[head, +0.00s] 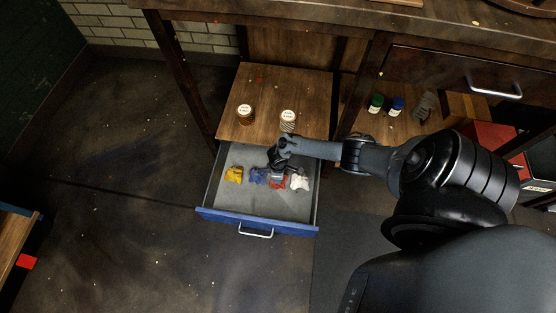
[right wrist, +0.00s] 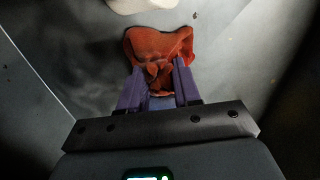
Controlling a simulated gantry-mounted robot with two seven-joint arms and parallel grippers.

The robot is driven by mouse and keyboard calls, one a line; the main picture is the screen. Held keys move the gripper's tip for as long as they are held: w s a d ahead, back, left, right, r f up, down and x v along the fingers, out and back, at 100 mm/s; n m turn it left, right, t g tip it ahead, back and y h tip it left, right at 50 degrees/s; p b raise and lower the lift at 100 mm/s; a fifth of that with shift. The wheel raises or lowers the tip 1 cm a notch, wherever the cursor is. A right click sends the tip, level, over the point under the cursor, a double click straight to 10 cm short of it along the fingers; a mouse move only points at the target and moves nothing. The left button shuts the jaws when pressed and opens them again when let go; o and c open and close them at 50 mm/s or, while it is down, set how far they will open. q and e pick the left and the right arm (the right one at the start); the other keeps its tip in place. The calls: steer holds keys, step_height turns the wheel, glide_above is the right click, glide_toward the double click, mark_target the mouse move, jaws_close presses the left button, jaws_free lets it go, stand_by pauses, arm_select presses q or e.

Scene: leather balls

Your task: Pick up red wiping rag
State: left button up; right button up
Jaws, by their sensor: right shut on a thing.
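The red wiping rag (right wrist: 150,45) lies crumpled in the drawer in the right wrist view, with its near part between the fingers of my right gripper (right wrist: 158,80). The gripper is shut on it. In the head view the red rag (head: 278,183) shows only in part below my right gripper (head: 278,168), which reaches down into the open drawer (head: 250,199). A blue rag (head: 257,176) and a yellow rag (head: 234,174) lie to its left, and a white rag (head: 299,181) lies to its right. My left gripper is not in view.
Two jars with white lids, a left one (head: 245,114) and a right one (head: 288,118), stand on the wooden shelf (head: 262,85) behind the drawer. A green-capped bottle (head: 376,102) and a blue-capped bottle (head: 397,104) stand further right. The drawer's front part is empty.

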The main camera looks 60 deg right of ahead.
steer(key=shift+r, duration=0.15)
step_height(320, 180, up, 8)
steer(key=p, duration=0.7)
steer(key=shift+r, duration=0.15)
steer(key=shift+r+p, duration=0.65)
steer(key=shift+p, duration=0.1)
steer(key=shift+r, duration=0.1)
